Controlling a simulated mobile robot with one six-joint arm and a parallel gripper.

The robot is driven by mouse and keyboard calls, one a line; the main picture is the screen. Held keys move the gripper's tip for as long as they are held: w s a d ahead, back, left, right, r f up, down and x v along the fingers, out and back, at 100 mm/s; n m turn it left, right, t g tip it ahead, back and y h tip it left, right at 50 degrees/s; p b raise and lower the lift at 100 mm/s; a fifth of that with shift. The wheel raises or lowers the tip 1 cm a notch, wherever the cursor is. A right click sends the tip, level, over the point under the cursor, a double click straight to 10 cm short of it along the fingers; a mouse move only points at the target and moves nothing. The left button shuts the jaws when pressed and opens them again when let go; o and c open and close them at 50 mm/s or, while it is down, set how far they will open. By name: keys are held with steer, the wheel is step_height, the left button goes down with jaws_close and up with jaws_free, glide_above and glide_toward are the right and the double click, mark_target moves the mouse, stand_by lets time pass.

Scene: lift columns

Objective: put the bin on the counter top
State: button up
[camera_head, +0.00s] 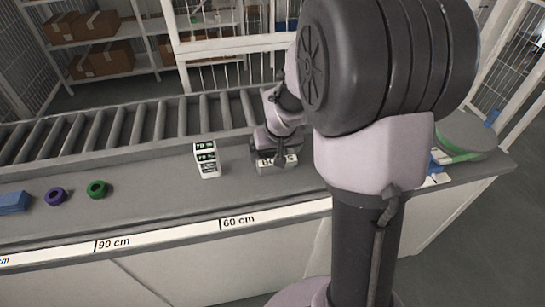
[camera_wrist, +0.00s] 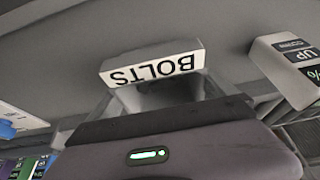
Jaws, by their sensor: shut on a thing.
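The grey bin (camera_head: 275,167) has a white label, which reads BOLTS in the wrist view (camera_wrist: 153,66). My gripper (camera_head: 280,150) is shut on the bin, seen from above with the arm partly covering it. In the wrist view, my gripper (camera_wrist: 160,105) reaches to the bin behind its label. The bin appears at the grey counter top (camera_head: 150,210), behind the white measuring strip near the 60 cm mark. I cannot tell whether its base touches the surface or is slightly above it.
Green (camera_head: 97,189) and purple (camera_head: 55,196) rings and a blue block (camera_head: 13,203) lie farther left. A roller conveyor (camera_head: 120,128) runs behind. A round green-edged disc (camera_head: 465,135) is at right.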

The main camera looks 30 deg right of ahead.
steer(key=shift+r, duration=0.15)
steer(key=o, duration=1.2)
steer(key=shift+f, duration=0.2)
steer(key=p+v, duration=0.5)
steer(key=v, duration=0.7)
steer(key=shift+w, duration=0.15)
steer(key=s+a+r+y, duration=0.1)
steer(key=s+a+r, duration=0.3)
steer(key=s+a, duration=0.4)
steer(key=s+a+r+m+t+y, duration=0.1)
steer(key=s+a+r+y, duration=0.1)
steer(key=s+a+r, duration=0.3)
steer(key=s+a, duration=0.3)
steer(key=s, duration=0.2)
steer(key=shift+a+r, duration=0.2)
steer(key=shift+a, duration=0.05)
